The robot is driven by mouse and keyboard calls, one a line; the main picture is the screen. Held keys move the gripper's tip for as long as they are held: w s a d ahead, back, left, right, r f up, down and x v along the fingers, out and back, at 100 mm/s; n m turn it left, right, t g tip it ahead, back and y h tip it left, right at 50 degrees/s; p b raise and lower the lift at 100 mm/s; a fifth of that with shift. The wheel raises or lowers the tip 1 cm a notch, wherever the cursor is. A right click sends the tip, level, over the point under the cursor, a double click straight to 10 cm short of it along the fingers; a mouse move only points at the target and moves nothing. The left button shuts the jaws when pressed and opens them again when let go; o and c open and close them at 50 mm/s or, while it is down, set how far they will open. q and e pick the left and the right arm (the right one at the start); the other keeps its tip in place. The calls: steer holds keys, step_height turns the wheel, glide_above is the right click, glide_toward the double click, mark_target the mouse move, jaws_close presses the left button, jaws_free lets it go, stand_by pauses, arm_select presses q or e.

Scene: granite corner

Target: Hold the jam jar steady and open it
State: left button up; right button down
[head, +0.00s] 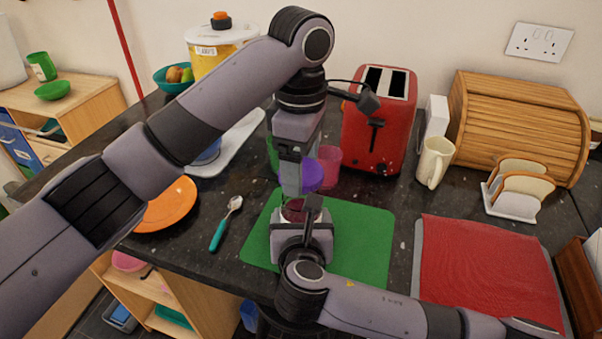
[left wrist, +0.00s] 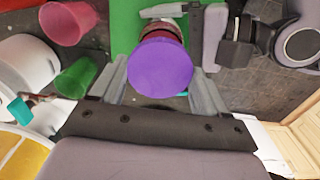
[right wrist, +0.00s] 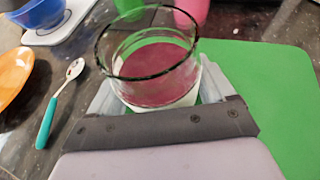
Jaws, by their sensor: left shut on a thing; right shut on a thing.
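The jam jar (head: 293,212) stands over the green mat, mostly hidden by my right gripper (head: 303,225), which is shut around its body. In the right wrist view the glass jar (right wrist: 155,75) has an open, bare rim and dark red jam inside. My left gripper (head: 297,184) is above the jar, shut on the purple lid (head: 312,174). In the left wrist view the round lid (left wrist: 160,67) sits between the fingers, with the jar partly visible beyond it. The lid is apart from the jar.
The green mat (head: 365,240) lies under the jar. A teal-handled spoon (head: 225,224) and orange plate (head: 168,205) are left. A pink cup (head: 329,166) and red toaster (head: 378,125) stand behind. A red mat (head: 485,270) lies right.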

steer(key=shift+f, duration=0.1)
jaws_free()
